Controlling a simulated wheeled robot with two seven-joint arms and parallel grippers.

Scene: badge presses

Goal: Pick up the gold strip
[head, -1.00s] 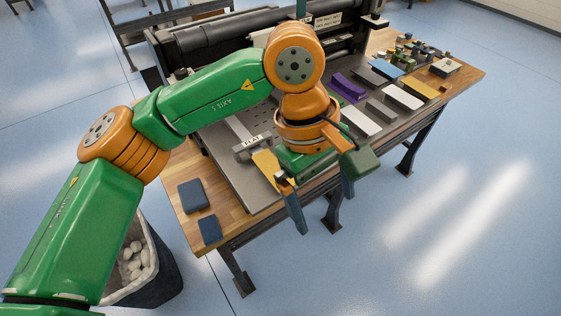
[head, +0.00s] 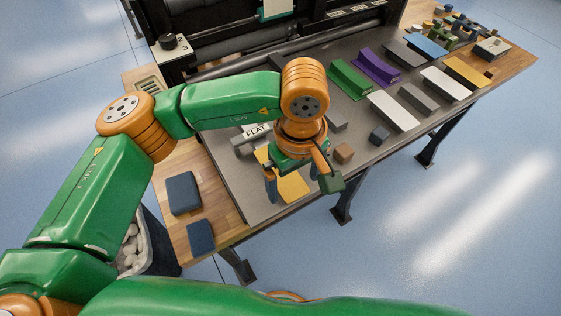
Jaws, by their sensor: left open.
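A gold strip (head: 293,188) lies flat on the grey metal plate (head: 262,207), near its front left, by a tag reading FLAT (head: 257,131). My left gripper (head: 298,184) is open over this strip, with a finger toward each side of it. The hand hides part of the strip, and I cannot tell whether the fingers touch it. Another yellow-gold strip (head: 466,72) lies at the far right of the plate. My right gripper is not in view.
Green (head: 349,80), purple (head: 377,68), white (head: 393,110) and grey pieces lie to the right. A small brown block (head: 344,153) is close to the left gripper. Two dark blue blocks (head: 183,193) (head: 201,236) are at left. The black press (head: 225,35) stands behind.

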